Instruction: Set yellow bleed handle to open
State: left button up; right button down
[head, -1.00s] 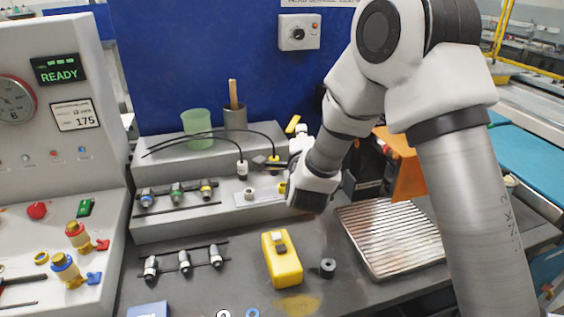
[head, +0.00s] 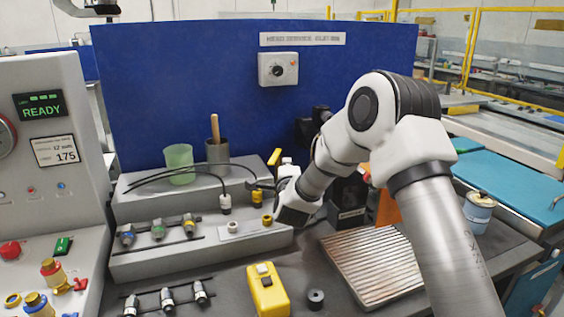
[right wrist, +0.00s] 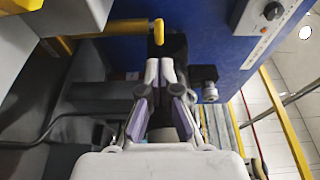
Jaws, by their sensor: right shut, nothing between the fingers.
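The yellow bleed handle (head: 274,157) shows as a short slanted bar behind the grey step, in front of the blue panel. In the right wrist view the handle (right wrist: 128,27) is a yellow bar running left from the top of a dark upright part. My right gripper (right wrist: 160,72) is shut and empty, its pale fingertips pointing toward the dark part just below the handle. The fingertips look apart from the handle. In the head view my right wrist hides most of the gripper. My left gripper is not in view.
Black hoses (head: 185,172) cross the grey step beside a green cup (head: 179,163). A grey control box (right wrist: 268,14) is at the wrist view's upper right.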

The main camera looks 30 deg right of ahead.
jog(key=shift+w+a, duration=0.45)
jog(key=shift+a, duration=0.15)
jog(key=shift+a, duration=0.2)
